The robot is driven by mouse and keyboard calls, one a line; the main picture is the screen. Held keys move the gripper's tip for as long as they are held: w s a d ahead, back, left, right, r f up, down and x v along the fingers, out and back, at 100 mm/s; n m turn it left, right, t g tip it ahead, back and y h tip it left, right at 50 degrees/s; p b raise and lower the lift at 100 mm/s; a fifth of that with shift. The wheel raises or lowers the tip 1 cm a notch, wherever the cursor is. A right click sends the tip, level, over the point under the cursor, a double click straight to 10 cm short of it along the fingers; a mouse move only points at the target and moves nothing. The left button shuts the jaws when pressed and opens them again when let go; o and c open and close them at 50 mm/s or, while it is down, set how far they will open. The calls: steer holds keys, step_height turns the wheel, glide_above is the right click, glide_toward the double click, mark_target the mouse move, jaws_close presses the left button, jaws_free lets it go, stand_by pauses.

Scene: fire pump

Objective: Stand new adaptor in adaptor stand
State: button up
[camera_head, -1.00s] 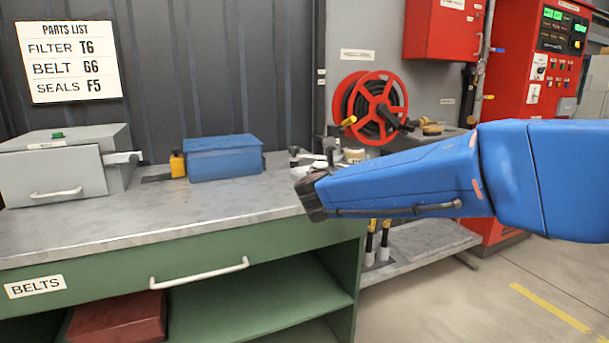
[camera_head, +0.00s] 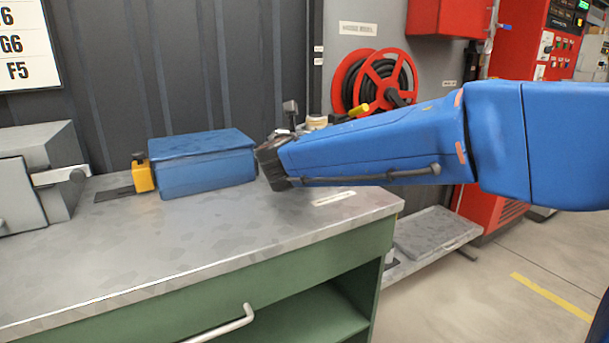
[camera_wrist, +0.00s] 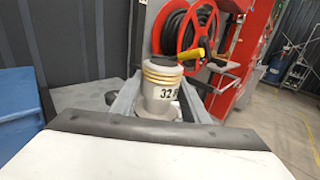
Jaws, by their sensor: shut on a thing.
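In the wrist view, a pale adaptor (camera_wrist: 161,80) with tan rings and a "32" label stands upright between the two grey fingers of my gripper (camera_wrist: 160,100), which is shut on it. I cannot make out the adaptor stand; the arm covers part of that area.
The grey bench top (camera_head: 180,240) is clear in front. A blue box (camera_head: 203,165), a yellow-and-black item (camera_head: 143,174) and a grey cabinet (camera_head: 40,175) stand along its back and left. A white label (camera_head: 334,198) lies near the right end. A red hose reel (camera_head: 385,80) hangs behind.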

steer(key=f, duration=0.6)
steer(key=shift+w+a, duration=0.2)
steer(key=shift+s+f, duration=0.1)
steer(key=shift+f, duration=1.85)
steer(key=o, duration=1.3)
steer(key=shift+f, duration=0.1)
steer(key=shift+s, duration=0.25)
steer(key=s, duration=0.3)
steer(key=s+a, duration=0.1)
steer(key=s, duration=0.3)
steer(key=s+a, duration=0.1)
steer(key=s, duration=0.3)
steer(key=shift+s+a, duration=0.1)
